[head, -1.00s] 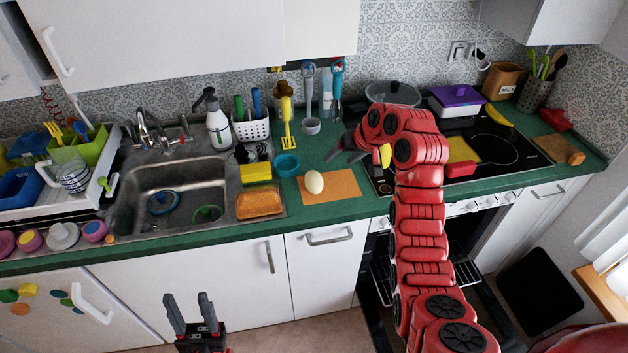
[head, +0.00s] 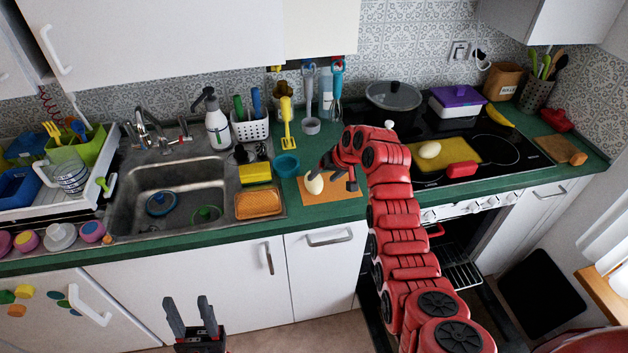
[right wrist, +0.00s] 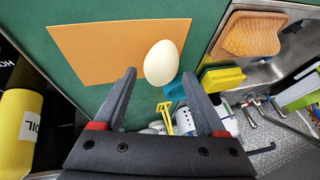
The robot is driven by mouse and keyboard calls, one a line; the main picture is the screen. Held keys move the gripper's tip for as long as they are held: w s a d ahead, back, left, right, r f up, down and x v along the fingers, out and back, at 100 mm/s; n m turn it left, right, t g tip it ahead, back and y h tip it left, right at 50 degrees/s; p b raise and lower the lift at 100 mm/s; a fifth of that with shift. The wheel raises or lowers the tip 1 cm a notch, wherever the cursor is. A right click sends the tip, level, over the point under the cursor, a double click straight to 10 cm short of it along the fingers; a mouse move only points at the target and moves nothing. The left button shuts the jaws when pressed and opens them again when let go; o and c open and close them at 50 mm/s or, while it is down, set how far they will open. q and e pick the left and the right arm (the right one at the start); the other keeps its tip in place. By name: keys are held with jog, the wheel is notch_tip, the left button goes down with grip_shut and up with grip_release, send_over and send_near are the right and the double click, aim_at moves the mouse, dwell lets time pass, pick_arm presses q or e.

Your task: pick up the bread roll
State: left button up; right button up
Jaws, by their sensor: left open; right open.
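A pale, smooth, egg-shaped thing (head: 314,185) lies on an orange mat (head: 345,188) on the green counter, right of the sink; it may be the bread roll. A similar pale oval (head: 429,150) lies on a yellow board on the stove; I cannot tell which is the roll. My right gripper (head: 333,178) is open, its fingers around or just above the thing on the mat. My left gripper (head: 189,302) is open and empty, low before the cabinets.
A teal bowl (head: 286,165) stands behind-left of the mat. A yellow sponge (head: 255,173) and an orange ridged piece (head: 258,204) are at the sink's right edge.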

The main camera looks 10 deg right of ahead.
aim_at(317, 179)
jog(key=shift+w+a+f+p, duration=0.25)
jog(key=shift+w+f+p, duration=0.1)
jog(key=shift+p, duration=0.15)
jog(key=shift+w+a+f+p, duration=0.35)
jog(key=shift+w+f+p, duration=0.25)
jog(key=shift+f, duration=0.1)
jog(key=shift+w+a+f, duration=0.1)
jog(key=shift+w+f, duration=0.1)
jog(key=shift+f, duration=0.1)
jog(key=shift+x, duration=0.85)
jog(key=shift+s+f, duration=0.1)
jog(key=c, duration=1)
